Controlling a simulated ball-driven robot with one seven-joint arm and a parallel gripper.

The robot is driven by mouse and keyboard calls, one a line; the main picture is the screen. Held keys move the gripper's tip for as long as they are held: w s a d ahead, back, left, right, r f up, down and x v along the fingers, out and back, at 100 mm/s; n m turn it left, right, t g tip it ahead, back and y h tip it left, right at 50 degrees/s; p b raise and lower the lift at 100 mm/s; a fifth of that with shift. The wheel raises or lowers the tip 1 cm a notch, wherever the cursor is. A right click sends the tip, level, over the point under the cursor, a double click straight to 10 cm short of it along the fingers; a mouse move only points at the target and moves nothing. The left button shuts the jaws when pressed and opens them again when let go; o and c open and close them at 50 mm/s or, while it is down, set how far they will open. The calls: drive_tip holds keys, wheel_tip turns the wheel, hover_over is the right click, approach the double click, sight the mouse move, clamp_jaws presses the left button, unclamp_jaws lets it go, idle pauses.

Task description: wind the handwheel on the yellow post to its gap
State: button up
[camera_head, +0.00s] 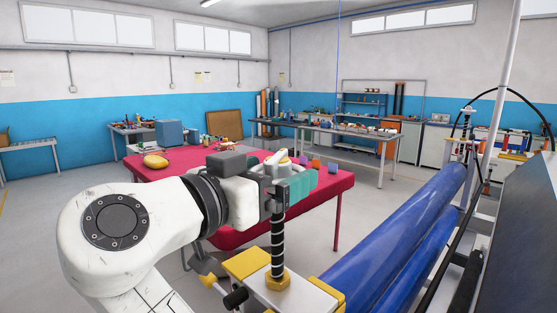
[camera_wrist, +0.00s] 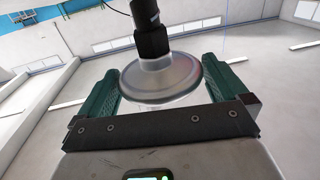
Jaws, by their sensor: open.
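A dark, spiral-striped post (camera_head: 278,235) rises from a yellow hexagonal base (camera_head: 278,279) on a white-topped stand at the lower middle of the head view. Its top is hidden behind my gripper (camera_head: 290,187), which is level with it. In the wrist view a grey, glossy disc (camera_wrist: 160,78), which looks like the handwheel, sits on a black stem (camera_wrist: 150,30). The disc is between the teal fingers of my open gripper (camera_wrist: 166,72), with a visible space at its right side; contact at the left is unclear. I cannot make out the gap mark.
A yellow block (camera_head: 246,263) and a black knob (camera_head: 235,298) are beside the post base. Large blue inflatable rolls (camera_head: 400,245) lie to the right. A red-covered table (camera_head: 335,185) with small items stands behind my arm. Open grey floor lies to the left.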

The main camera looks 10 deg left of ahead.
drive_tip(key=shift+w+d, duration=0.35)
drive_tip(key=shift+w, duration=0.25)
drive_tip(key=shift+c, duration=0.3)
drive_tip(key=c, duration=0.6)
drive_tip(key=shift+o, duration=0.2)
drive_tip(key=shift+f+m+g+h+b, duration=0.15)
drive_tip(key=shift+m+g+h+b, duration=0.3)
drive_tip(key=shift+h+b, duration=0.25)
drive_tip(key=shift+r+m+g+h+b, duration=0.2)
drive_tip(key=shift+m+g+h+b, duration=0.3)
drive_tip(key=shift+m+g+h, duration=0.25)
drive_tip(key=o, duration=0.6)
drive_tip(key=shift+b+v, duration=1.8)
drive_tip(key=shift+v, duration=3.65)
